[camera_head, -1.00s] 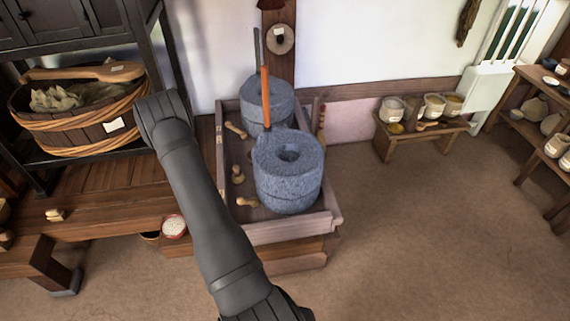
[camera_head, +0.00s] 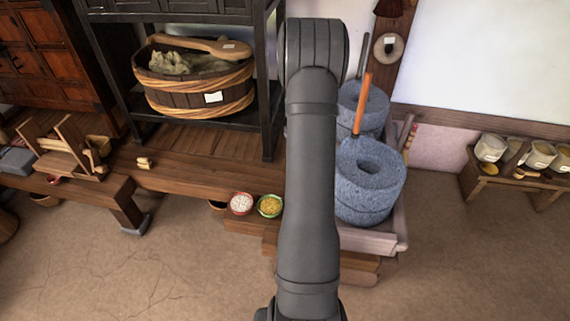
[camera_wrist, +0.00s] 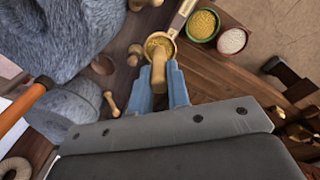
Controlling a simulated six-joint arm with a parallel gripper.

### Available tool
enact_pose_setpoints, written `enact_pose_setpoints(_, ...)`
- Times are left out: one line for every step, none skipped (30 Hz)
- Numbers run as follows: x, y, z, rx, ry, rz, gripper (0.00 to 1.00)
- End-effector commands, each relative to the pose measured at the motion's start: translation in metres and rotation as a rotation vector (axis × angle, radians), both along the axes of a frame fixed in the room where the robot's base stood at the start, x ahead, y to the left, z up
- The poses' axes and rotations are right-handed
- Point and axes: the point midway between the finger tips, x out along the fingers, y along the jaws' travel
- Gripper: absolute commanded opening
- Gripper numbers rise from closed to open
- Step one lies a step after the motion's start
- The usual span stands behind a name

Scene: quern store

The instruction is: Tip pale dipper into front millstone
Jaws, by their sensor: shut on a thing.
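In the wrist view my gripper (camera_wrist: 160,88) has its blue fingers shut on the pale dipper's wooden handle (camera_wrist: 158,75). A small round cup holding yellow grain (camera_wrist: 160,43) shows just past the fingertips; it looks like the dipper's bowl and sits roughly level. The front millstone (camera_head: 368,182) is grey, with a hole in its top and an upright orange handle. In the wrist view this millstone (camera_wrist: 55,35) fills the upper left, left of the dipper and apart from it. In the head view my arm hides the gripper and dipper.
A rear millstone (camera_head: 366,106) stands behind the front one in a wooden tray (camera_head: 380,241). Small wooden pegs (camera_wrist: 111,104) lie near the stones. A green bowl of yellow grain (camera_head: 270,206) and a red bowl of white grain (camera_head: 241,204) stand left of the tray.

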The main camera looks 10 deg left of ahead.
Motion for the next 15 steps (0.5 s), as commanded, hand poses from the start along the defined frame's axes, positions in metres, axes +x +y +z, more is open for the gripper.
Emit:
enact_pose_setpoints(-0.002,-0.013,0.02,0.003,-0.003,-0.053,0.0)
enact_pose_setpoints(-0.004,-0.02,0.029,0.004,-0.001,-0.084,0.0)
enact_pose_setpoints(-0.006,-0.029,0.042,0.005,0.001,-0.122,0.0)
enact_pose_setpoints(-0.007,-0.036,0.051,0.008,0.002,-0.149,0.0)
enact_pose_setpoints(-0.009,-0.044,0.06,0.009,0.004,-0.175,0.0)
enact_pose_setpoints(-0.01,-0.054,0.071,0.012,0.006,-0.205,0.0)
enact_pose_setpoints(-0.011,-0.063,0.078,0.013,0.008,-0.222,0.0)
enact_pose_setpoints(-0.01,-0.071,0.084,0.015,0.012,-0.233,0.0)
enact_pose_setpoints(-0.008,-0.084,0.091,0.019,0.015,-0.235,0.0)
enact_pose_setpoints(-0.004,-0.094,0.094,0.021,0.018,-0.223,0.0)
enact_pose_setpoints(0.0,-0.103,0.094,0.023,0.022,-0.202,0.0)
enact_pose_setpoints(0.005,-0.112,0.093,0.024,0.026,-0.17,0.0)
enact_pose_setpoints(0.01,-0.118,0.092,0.025,0.029,-0.143,0.0)
enact_pose_setpoints(0.014,-0.124,0.09,0.026,0.031,-0.115,0.0)
enact_pose_setpoints(0.02,-0.132,0.087,0.027,0.032,-0.078,0.0)
